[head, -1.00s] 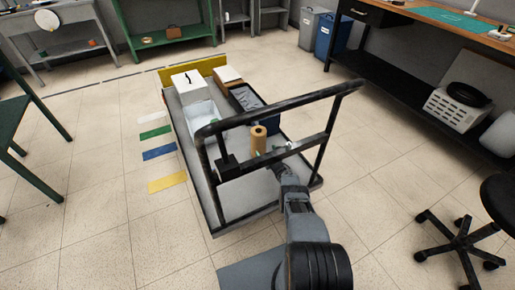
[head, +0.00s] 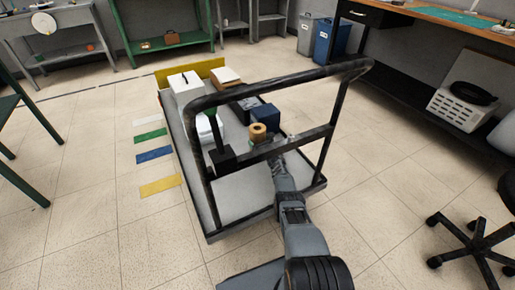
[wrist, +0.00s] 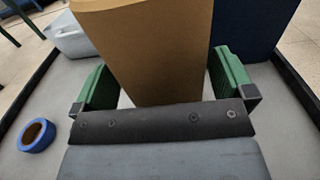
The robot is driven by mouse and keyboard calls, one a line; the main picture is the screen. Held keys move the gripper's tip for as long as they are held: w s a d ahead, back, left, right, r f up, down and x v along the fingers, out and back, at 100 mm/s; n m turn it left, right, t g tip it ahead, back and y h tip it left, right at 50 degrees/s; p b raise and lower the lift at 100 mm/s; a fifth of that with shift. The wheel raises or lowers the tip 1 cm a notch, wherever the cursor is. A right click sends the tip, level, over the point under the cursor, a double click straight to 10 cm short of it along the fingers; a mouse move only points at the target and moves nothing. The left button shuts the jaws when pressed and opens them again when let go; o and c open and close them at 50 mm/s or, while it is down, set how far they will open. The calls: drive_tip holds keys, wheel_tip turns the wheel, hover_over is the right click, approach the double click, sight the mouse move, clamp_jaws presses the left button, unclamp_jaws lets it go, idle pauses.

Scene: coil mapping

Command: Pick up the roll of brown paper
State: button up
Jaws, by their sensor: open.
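The roll of brown paper (head: 258,132) stands upright on the flat cart (head: 243,187), behind the cart's black handle rail in the head view. In the wrist view the roll (wrist: 152,45) fills the upper middle and stands between the two green fingers of my gripper (wrist: 165,82). The fingers are open, with a gap showing at the right side and a smaller one at the left. In the head view my gripper reaches under the rail, and its fingers are mostly hidden.
A blue box (head: 265,115) stands close behind the roll. A white bin (wrist: 72,36) and a blue tape ring (wrist: 37,135) are to the left. The black handle frame (head: 335,125) rises around my arm. A white box (head: 186,88) sits farther back.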

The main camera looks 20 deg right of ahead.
drive_tip(key=shift+w+f+b, duration=0.25)
drive_tip(key=shift+w+b, duration=0.35)
drive_tip(key=shift+b, duration=0.15)
drive_tip(key=shift+w+a+r+b, duration=0.1)
drive_tip(key=shift+w+r+b, duration=0.15)
drive_tip(key=shift+b, duration=0.05)
drive_tip(key=shift+c, duration=0.3)
drive_tip(key=c, duration=0.7)
drive_tip(key=shift+r, duration=0.1)
drive_tip(key=shift+c, duration=0.7)
